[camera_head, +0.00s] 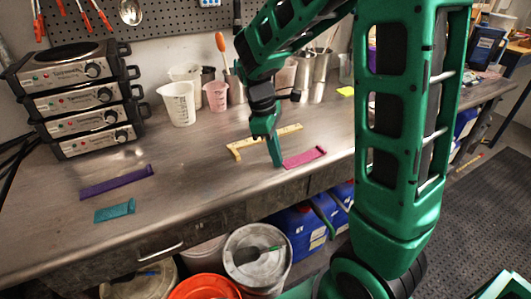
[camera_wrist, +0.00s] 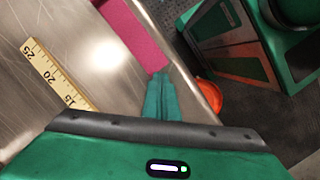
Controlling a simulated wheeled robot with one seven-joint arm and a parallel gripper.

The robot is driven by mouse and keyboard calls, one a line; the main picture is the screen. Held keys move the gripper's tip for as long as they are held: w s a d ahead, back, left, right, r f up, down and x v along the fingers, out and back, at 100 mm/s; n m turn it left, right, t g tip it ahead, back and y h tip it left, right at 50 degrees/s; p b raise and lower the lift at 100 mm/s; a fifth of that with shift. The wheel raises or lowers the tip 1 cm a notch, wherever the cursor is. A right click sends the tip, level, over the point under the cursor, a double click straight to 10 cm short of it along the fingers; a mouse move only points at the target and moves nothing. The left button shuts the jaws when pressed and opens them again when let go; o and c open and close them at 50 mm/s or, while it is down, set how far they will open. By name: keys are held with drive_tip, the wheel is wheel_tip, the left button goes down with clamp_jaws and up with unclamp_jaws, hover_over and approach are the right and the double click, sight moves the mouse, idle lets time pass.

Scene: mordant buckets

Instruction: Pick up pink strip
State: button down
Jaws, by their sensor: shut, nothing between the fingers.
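The pink strip (camera_head: 304,157) lies flat on the metal workbench near its front edge. It also shows in the wrist view (camera_wrist: 134,32), at the top, just beyond my fingertips. My gripper (camera_head: 277,163) points down at the left end of the strip, with its green fingers together and empty. In the wrist view the closed fingers (camera_wrist: 160,85) reach toward the strip's near end. I cannot tell whether they touch it.
A wooden ruler (camera_head: 262,140) lies behind the strip. A purple strip (camera_head: 118,182) and a teal strip (camera_head: 115,211) lie to the left on the workbench (camera_head: 200,190). Stacked hot plates (camera_head: 80,100) and beakers (camera_head: 178,102) stand behind. Buckets (camera_head: 257,255) sit below the front edge.

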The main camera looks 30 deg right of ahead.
sight(297, 170)
drive_tip(key=shift+s+d, duration=0.1)
drive_tip(key=shift+d, duration=0.05)
drive_tip(key=s+d, duration=0.3)
drive_tip(key=shift+s+d+f, duration=0.1)
drive_tip(key=shift+s+d, duration=0.1)
drive_tip(key=shift+s, duration=0.05)
idle(0.4)
